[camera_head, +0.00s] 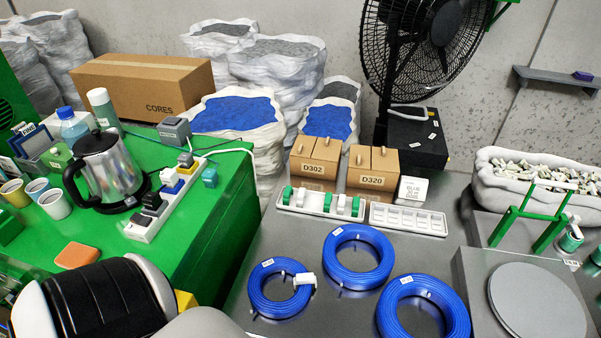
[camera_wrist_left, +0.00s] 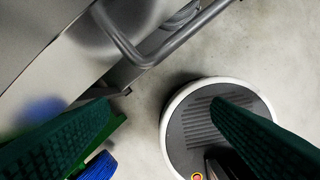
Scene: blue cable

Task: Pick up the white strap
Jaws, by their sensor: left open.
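A white tray (camera_head: 288,208) on the metal table holds several small upright pieces, some green and some white; the white pieces (camera_head: 341,203) look like straps, but they are too small to be sure. Another white strap-like piece (camera_head: 305,279) sits around the right side of the small blue cable coil (camera_head: 270,303). My left gripper (camera_wrist_left: 160,104) is open and empty in the left wrist view, with dark green fingers wide apart. The floor shows between them, and no strap is in that view. My right gripper is not in view.
Two larger blue coils (camera_head: 358,232) (camera_head: 445,291) lie on the metal table (camera_head: 335,305). An empty white tray (camera_head: 408,219) and boxes (camera_head: 318,158) stand behind. A round plate (camera_head: 537,300) and green stand (camera_head: 530,214) are at right. A kettle (camera_head: 112,170) stands on the green table.

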